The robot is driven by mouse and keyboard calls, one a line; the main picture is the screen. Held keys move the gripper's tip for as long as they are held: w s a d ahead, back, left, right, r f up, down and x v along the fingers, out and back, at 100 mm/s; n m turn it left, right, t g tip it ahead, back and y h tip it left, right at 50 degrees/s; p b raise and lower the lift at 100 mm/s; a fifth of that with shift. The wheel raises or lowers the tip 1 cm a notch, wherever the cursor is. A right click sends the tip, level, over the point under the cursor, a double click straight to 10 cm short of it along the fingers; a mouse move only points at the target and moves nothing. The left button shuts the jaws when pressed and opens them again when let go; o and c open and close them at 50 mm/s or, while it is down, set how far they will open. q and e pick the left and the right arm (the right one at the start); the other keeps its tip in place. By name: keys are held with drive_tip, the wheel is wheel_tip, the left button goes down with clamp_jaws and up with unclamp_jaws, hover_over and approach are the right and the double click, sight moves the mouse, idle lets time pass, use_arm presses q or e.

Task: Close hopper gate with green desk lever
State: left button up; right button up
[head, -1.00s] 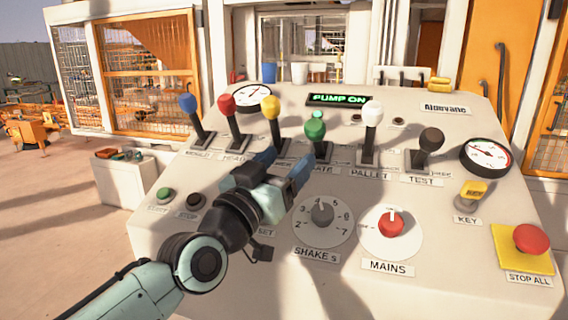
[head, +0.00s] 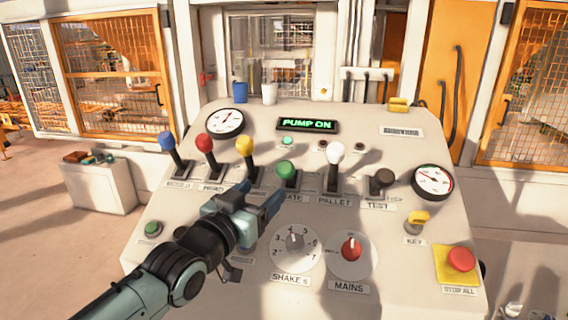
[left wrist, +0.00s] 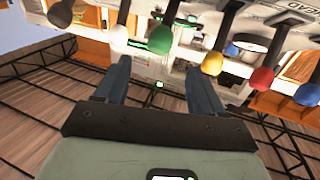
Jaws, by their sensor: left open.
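The green lever (head: 286,170) stands on the desk in the middle of a row of levers, its label partly hidden by my gripper and reading "ATE". My left gripper (head: 263,188) is open and empty, in front and to the left of the green knob in the head view. In the left wrist view the green knob (left wrist: 160,40) shows beyond the fingertips, in line with the gap between the open fingers (left wrist: 158,75). I see no contact with the knob. My right gripper is not in view.
The yellow lever (head: 245,146) is close on the left and the white lever (head: 335,154) on the right. Red (head: 204,143) and blue (head: 167,141) levers stand further left. A dial (head: 295,249), the mains knob (head: 351,249) and a red stop button (head: 461,260) are nearer.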

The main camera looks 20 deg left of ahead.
sight(281, 172)
use_arm(q)
drive_tip(key=w+p, duration=0.1)
drive_tip(key=w, duration=0.2)
drive_tip(key=w+p, duration=0.1)
drive_tip(key=w, duration=0.2)
drive_tip(key=w+p, duration=0.2)
drive_tip(key=w, duration=0.1)
drive_tip(key=shift+w+r, duration=0.25)
drive_tip(key=shift+w, duration=0.15)
drive_tip(key=shift+w+d, duration=0.1)
drive_tip(key=shift+w, duration=0.25)
drive_tip(key=shift+w+f+p, duration=0.2)
drive_tip(key=shift+w+p, duration=0.1)
drive_tip(key=shift+w, duration=0.15)
drive_tip(key=shift+s, duration=0.1)
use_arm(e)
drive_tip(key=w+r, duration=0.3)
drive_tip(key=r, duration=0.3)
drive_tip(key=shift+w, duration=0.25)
